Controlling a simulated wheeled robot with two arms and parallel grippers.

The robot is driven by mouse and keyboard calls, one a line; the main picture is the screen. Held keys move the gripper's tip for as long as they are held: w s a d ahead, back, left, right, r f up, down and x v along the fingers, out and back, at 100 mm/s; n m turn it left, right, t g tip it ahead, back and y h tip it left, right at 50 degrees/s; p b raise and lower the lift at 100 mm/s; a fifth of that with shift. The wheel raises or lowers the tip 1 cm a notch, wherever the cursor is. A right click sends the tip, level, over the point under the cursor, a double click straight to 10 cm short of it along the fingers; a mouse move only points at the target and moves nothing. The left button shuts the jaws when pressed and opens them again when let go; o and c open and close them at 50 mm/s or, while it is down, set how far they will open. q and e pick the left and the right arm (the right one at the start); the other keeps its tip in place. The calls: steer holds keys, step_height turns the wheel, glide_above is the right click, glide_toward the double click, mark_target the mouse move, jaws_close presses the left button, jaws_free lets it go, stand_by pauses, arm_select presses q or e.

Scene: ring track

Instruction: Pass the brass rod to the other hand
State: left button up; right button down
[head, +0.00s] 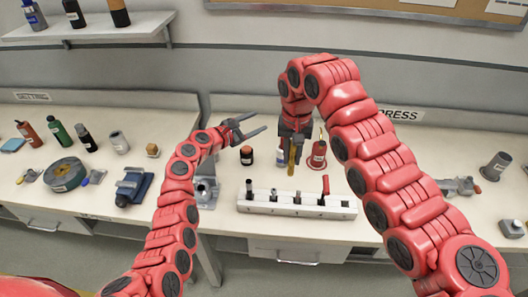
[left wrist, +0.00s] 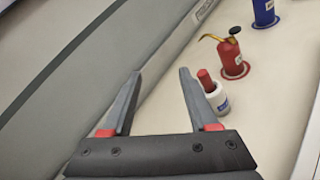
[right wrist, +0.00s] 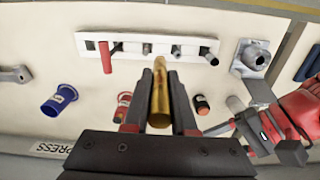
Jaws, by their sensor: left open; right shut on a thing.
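The brass rod (head: 292,156) is in my right gripper (head: 294,140), which is shut on it above the bench behind the white rack. In the right wrist view the rod (right wrist: 158,95) runs lengthwise between the fingers, and its far end sticks out past the fingertips. My left gripper (head: 249,128) is open and empty, to the left of the rod and apart from it. In the left wrist view the open fingers (left wrist: 158,98) have nothing between them, and the rod is not seen there.
A white rack (head: 340,207) with several pegs stands at the bench front. A red oil can (head: 318,156), an orange-and-black bottle (head: 246,155) and a white bottle (left wrist: 217,98) stand near the grippers. A blue vise (head: 133,186) and several bottles are at left.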

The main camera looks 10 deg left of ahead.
arm_select(q)
steer(key=s+d+r+m+g+h, duration=0.25)
steer(key=s+g, duration=0.35)
steer(key=s, duration=0.3)
steer(key=s+d+r+m+g+h, duration=0.25)
steer(key=s+g, duration=0.35)
steer(key=s, duration=0.3)
steer(key=x, duration=1.2)
steer(key=shift+f+n, duration=0.35)
steer(key=shift+n, duration=0.05)
steer(key=shift+w+d, duration=0.1)
steer(key=c, duration=0.9)
jaws_close()
